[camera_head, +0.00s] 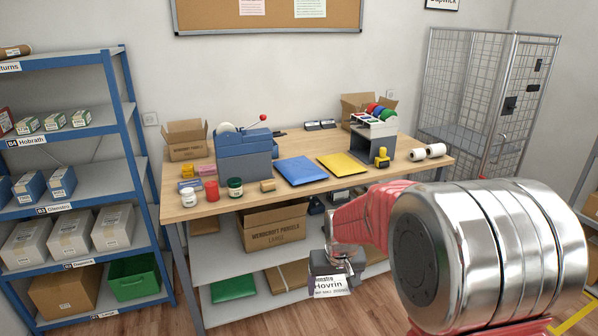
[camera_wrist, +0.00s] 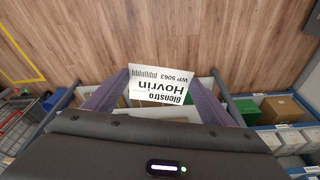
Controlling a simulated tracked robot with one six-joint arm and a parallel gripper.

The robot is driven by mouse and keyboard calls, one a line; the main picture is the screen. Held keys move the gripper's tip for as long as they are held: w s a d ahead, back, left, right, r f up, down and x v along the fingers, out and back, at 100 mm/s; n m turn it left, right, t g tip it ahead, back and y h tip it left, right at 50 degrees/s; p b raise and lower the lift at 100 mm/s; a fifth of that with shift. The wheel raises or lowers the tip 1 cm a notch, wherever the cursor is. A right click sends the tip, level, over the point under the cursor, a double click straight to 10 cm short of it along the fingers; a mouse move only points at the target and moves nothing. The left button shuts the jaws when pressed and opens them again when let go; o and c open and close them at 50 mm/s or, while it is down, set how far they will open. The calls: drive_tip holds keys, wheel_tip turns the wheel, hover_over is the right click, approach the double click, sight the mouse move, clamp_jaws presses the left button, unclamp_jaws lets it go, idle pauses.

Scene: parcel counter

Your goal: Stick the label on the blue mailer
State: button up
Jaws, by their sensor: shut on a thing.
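My gripper (camera_head: 335,267) is shut on a white label (camera_head: 330,287) printed "Hovrin". It holds the label in the air in front of the counter, below the level of its top. In the wrist view the label (camera_wrist: 160,84) shows between my two fingers, with the wood floor beyond it. The blue mailer (camera_head: 301,170) lies flat on the counter, up and to the left of my gripper in the head view and apart from it. I see no label on its visible face. The mailer cannot be made out in the wrist view.
The wooden counter (camera_head: 223,208) also bears a yellow mailer (camera_head: 343,165), a blue-grey dispenser (camera_head: 245,152) and several small jars and rolls. Its lower shelf holds a large carton (camera_head: 272,228). Blue shelving (camera_head: 130,120) stands left; a wire cage (camera_head: 470,95) stands back right.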

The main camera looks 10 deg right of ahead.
drive_tip(key=s+f, duration=0.4)
drive_tip(key=f, duration=1)
drive_tip(key=shift+a+f, duration=0.15)
drive_tip(key=shift+f, duration=0.1)
drive_tip(key=shift+w, duration=0.1)
